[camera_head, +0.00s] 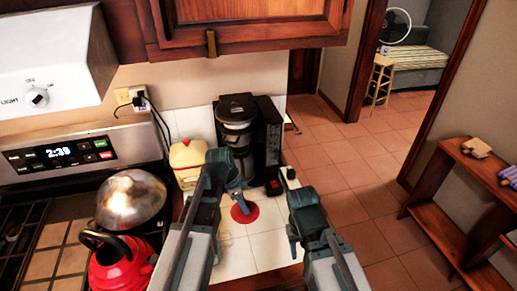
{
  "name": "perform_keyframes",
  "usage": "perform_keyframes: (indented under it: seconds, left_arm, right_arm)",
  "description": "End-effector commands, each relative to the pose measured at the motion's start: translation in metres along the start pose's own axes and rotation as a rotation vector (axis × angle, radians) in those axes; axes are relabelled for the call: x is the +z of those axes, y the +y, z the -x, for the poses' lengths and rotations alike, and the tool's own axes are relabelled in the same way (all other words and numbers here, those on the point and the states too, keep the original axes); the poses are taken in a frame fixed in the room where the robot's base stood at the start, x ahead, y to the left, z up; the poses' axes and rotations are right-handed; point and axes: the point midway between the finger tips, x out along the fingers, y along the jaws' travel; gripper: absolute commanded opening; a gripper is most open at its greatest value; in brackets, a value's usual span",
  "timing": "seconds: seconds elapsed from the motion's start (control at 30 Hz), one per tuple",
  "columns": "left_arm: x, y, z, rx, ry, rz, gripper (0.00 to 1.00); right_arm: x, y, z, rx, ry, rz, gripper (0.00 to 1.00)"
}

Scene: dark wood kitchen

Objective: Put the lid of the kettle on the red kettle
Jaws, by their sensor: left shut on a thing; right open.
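The red kettle (122,270) with a black handle stands at the lower left, on the stove. The red round lid (248,218) is over the white tiled counter, right of the kettle. My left gripper (240,203) is shut on the lid's top; its fingers hide part of the lid. I cannot tell whether the lid touches the counter or is slightly above it. My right gripper (290,190) is open and empty, to the right of the lid near the counter's right edge.
A shiny metal dome (131,199) sits on the stove behind the kettle. A yellow and red container (187,160) and a black coffee maker (237,122) stand at the back of the counter. Tiled floor (345,175) is open to the right.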

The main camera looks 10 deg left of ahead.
Motion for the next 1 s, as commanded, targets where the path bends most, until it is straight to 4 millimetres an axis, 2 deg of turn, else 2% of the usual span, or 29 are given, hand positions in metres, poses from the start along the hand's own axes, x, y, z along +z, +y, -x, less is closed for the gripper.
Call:
perform_keyframes:
  seconds: [0.23,0.7,0.8,1.0]
  left_arm:
    - [-0.008,0.000,0.030,0.000,0.000,0.000,0.00]
    - [-0.019,0.000,0.070,0.000,0.000,0.000,0.00]
    - [-0.014,0.000,0.052,0.000,0.000,0.000,0.00]
    - [-0.009,0.000,0.033,0.000,0.000,0.000,0.00]
  right_arm:
    - [0.002,0.003,0.031,0.000,0.000,-0.001,0.45]
    - [0.004,0.007,0.072,-0.002,0.000,-0.012,0.45]
    - [0.003,0.005,0.053,-0.002,0.000,-0.011,0.45]
    - [0.002,0.003,0.034,-0.002,0.000,-0.009,0.45]
